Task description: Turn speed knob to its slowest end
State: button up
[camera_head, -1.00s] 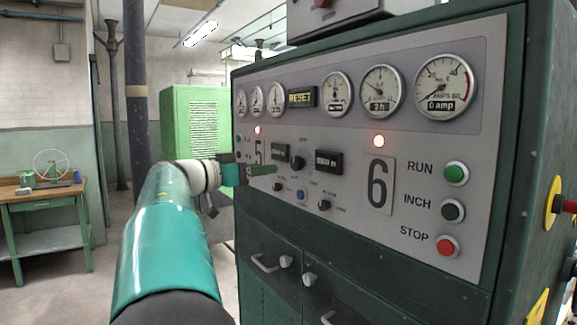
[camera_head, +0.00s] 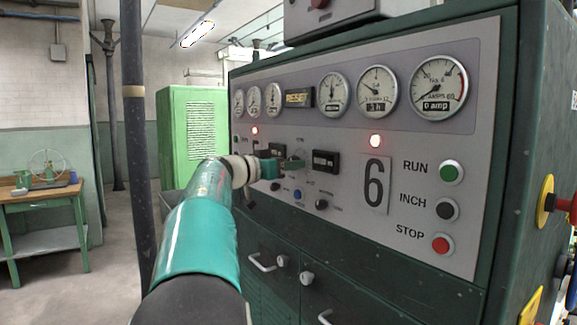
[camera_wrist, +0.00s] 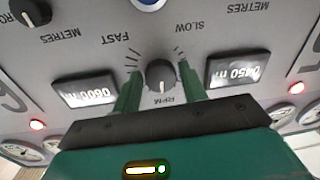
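The speed knob (camera_wrist: 160,76) is a small dark dial on the grey panel, marked RPM, in the wrist view, where the lettering is upside down. FAST stands at its picture left and SLOW at its picture right. A pale line on the knob points down the picture, toward RPM. My gripper (camera_wrist: 160,71) is open, with one green finger on each side of the knob and a visible gap on both sides. In the head view my gripper (camera_head: 291,164) is at the panel and largely hides the knob.
Two digital displays flank the knob, the left display (camera_wrist: 85,91) and the right display (camera_wrist: 233,71). Another knob (camera_wrist: 30,12) is at upper left. The RUN button (camera_head: 452,172), INCH button (camera_head: 446,209) and STOP button (camera_head: 441,244) are at the panel's right.

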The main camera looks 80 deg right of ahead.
jog(key=c, duration=0.6)
jog(key=shift+n, duration=0.4)
jog(key=n+y, duration=0.1)
jog(key=n, duration=1.1)
jog(key=n+g, duration=0.1)
jog(key=n, duration=1.2)
jog(key=shift+w+r+y, duration=0.15)
jog(key=shift+r+y, duration=0.05)
jog(key=shift+y, duration=0.2)
jog(key=shift+n, duration=0.3)
jog(key=o, duration=1)
